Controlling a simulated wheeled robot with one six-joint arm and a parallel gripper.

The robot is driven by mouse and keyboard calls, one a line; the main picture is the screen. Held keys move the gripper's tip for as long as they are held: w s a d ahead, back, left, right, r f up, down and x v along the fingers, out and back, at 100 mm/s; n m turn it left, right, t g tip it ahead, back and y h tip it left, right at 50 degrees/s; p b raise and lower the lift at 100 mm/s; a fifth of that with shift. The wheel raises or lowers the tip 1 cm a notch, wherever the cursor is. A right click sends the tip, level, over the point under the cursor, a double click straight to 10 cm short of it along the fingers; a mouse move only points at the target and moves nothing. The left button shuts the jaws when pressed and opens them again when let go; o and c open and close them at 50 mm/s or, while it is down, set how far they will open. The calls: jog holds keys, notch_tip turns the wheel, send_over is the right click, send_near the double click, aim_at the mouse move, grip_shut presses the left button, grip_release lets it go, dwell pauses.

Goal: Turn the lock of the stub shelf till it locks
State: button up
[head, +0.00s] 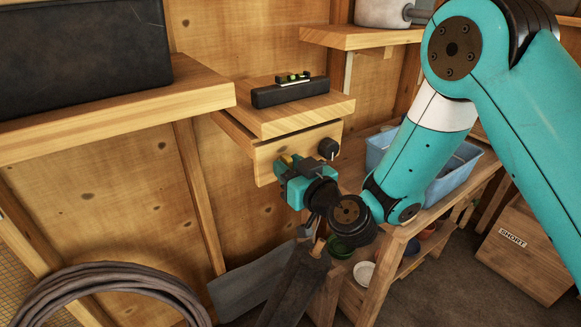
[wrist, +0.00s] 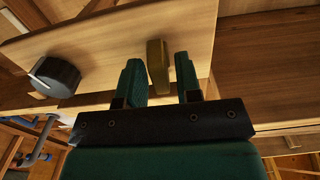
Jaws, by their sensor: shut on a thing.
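The stub shelf (head: 330,107) is a short wooden shelf on the wall with a wooden front board (head: 268,165) below it. The lock is a flat brass tab (wrist: 157,66) on that board. In the wrist view it stands nearly upright between my green fingers; in the head view only a bit of brass shows at my gripper (head: 287,166).
A black case with a small level (head: 292,78) on it lies on the stub shelf. A longer shelf (head: 120,98) is to the left. A workbench with a blue bin (head: 450,172) is to the right. A coiled hose (head: 110,280) is at lower left.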

jog(key=shift+m, duration=0.3)
jog(key=m, duration=0.3)
jog(key=shift+d+m, duration=0.1)
jog(key=shift+m, duration=0.3)
jog(key=m, duration=0.4)
jog(key=shift+w+d+f+m+b, duration=0.1)
jog(key=shift+m+b, duration=0.2)
jog(key=shift+b, duration=0.05)
jog(key=m, duration=0.4)
jog(key=shift+f, duration=0.1)
jog(key=m, duration=0.4)
jog(key=shift+d+f+m, duration=0.1)
jog(key=shift+m, duration=0.2)
jog(key=o, duration=0.6)
